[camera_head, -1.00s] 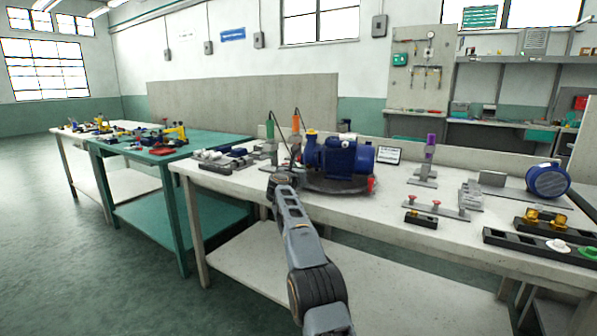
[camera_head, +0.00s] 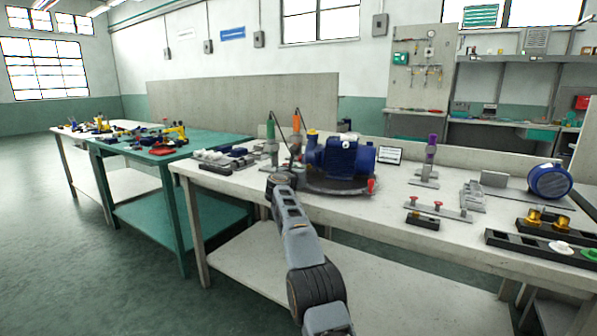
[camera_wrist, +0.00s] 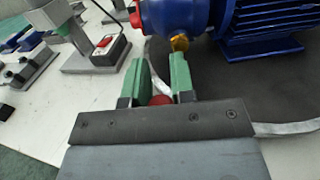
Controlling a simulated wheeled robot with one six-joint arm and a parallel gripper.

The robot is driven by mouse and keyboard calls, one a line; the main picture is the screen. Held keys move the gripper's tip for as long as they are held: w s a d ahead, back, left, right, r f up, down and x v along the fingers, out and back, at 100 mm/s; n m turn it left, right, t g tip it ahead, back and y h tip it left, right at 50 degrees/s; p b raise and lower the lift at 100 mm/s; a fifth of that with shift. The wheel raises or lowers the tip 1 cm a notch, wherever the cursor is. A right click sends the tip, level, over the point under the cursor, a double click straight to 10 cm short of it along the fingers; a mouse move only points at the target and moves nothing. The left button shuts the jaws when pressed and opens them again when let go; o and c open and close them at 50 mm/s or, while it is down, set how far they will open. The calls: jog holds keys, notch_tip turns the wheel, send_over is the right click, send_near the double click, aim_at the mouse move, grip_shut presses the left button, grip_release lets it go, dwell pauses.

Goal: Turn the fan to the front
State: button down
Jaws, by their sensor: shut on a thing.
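A blue pump with a finned motor (camera_head: 341,157) stands on a dark round turntable (camera_head: 345,190) on the white bench. In the head view the motor's fan end (camera_head: 364,160) points right, and a yellow cap tops the pump's left end. A red knob (camera_head: 371,186) shows at the turntable's right rim. In the wrist view, my gripper (camera_wrist: 160,82) has its green fingers around a red knob (camera_wrist: 160,100) by the turntable's pale rim, beside the pump. The blue motor (camera_wrist: 262,25) is at upper right there. The head view hides the fingertips behind my arm.
Green (camera_head: 270,131) and orange (camera_head: 297,124) corded tools stand close behind my wrist. A small screen (camera_head: 388,155) and a purple-topped stand (camera_head: 430,157) are to the right. Black trays and another blue motor (camera_head: 549,181) lie farther right.

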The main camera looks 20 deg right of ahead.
jog(key=shift+d+f, duration=0.2)
jog(key=c, duration=1.3)
grip_release()
jog(key=shift+d, duration=0.1)
jog(key=o, duration=0.3)
jog(key=shift+w+a+r, duration=0.1)
jog(key=shift+a, duration=0.1)
jog(key=shift+s+a+b, duration=0.35)
jog(key=shift+a+b, duration=0.05)
jog(key=shift+b, duration=0.2)
jog(key=b+v, duration=0.4)
jog(key=v, duration=0.8)
jog(key=shift+s+a, duration=0.3)
